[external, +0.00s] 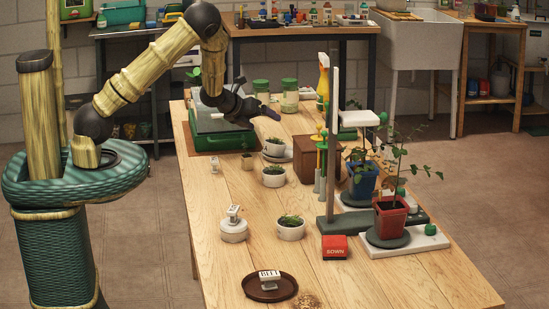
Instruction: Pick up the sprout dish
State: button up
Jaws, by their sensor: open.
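Several small white dishes with green sprouts stand on the wooden table; I cannot tell which one the task means. One sprout dish (290,231) is nearest the front, another sprout dish (273,180) is at mid-table, and a third (275,151) sits farther back beside or on pale saucers. My gripper (272,113) is over the back part of the table, above and behind the back dish, apart from it as far as I can see. Its dark fingers point to the right. It is open, and nothing shows between the fingers.
A green tray box (208,141) lies under my wrist. Jars (290,96) stand behind; a brown box (316,158) and a tall stand (332,150) are to the right. Potted plants (390,215), a red SOWN block (334,247) and a brown BELL-like-labelled tray (258,294) stand nearer.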

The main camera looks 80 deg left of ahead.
aim_at(274, 148)
jog(key=a+m, duration=0.1)
jog(key=m, duration=0.1)
jog(key=w+f+m+t, duration=0.1)
jog(key=m, duration=0.1)
jog(key=a+m, duration=0.1)
jog(key=m, duration=0.2)
jog(key=shift+w+a+f+t+h+b, duration=0.25)
jog(key=shift+w+a+t+h+b, duration=0.05)
jog(key=shift+a, duration=0.05)
jog(key=shift+f, duration=1.75)
